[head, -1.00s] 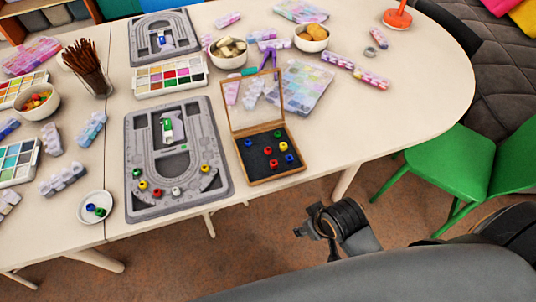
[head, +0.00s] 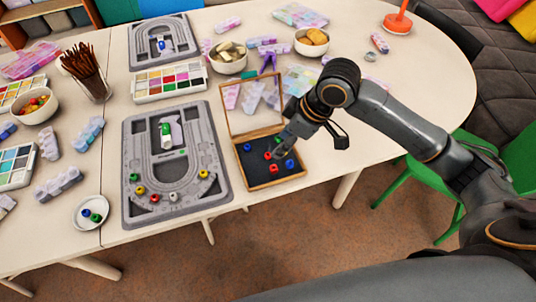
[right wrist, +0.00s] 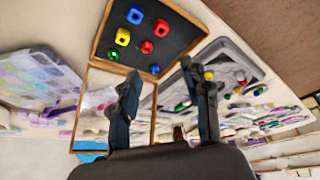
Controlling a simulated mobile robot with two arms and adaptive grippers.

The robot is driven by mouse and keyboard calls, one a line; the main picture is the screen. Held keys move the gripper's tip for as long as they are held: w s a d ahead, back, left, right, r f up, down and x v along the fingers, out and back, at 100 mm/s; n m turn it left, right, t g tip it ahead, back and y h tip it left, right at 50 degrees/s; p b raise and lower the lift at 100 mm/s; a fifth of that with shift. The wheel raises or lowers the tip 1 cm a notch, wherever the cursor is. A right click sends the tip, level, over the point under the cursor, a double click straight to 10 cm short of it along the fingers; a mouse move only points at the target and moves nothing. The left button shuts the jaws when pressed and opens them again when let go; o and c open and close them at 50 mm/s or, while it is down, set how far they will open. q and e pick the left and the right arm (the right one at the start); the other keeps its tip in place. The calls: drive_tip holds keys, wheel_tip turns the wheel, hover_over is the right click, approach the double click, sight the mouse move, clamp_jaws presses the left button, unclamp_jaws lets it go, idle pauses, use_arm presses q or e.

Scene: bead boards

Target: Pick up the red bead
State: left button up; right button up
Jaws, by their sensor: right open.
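An open wooden box (head: 277,184) with a dark inside holds several beads. One red bead (head: 273,169) lies near its front edge and another red bead (head: 268,155) lies nearer the middle. In the right wrist view the two red beads (right wrist: 161,27) (right wrist: 147,47) lie among blue beads (right wrist: 134,16) and a yellow bead (right wrist: 122,37). My right gripper (head: 281,155) is over the box's right part, hiding some of it. In the right wrist view my right gripper (right wrist: 168,84) is open and empty, its fingers apart. My left gripper is not in view.
The box's raised lid (head: 226,105) stands at its back. A grey bead board (head: 218,193) with several beads lies left of the box. A white saucer (head: 81,224) holds beads. Bowls and a paint set (head: 169,82) stand behind. The table right of my arm is mostly clear.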

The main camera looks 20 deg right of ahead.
wheel_tip(320, 180, up, 3)
drive_tip(key=w+d, duration=0.2)
drive_tip(key=d, duration=0.1)
hover_over(268, 156)
drive_tip(key=d, duration=0.3)
drive_tip(key=f, duration=0.7)
drive_tip(key=shift+s+a+f, duration=0.1)
drive_tip(key=shift+s+a, duration=0.1)
drive_tip(key=shift+s, duration=0.15)
drive_tip(key=shift+s+b+x, duration=0.2)
drive_tip(key=shift+b+x, duration=0.1)
drive_tip(key=shift+x, duration=2.5)
drive_tip(key=c, duration=0.8)
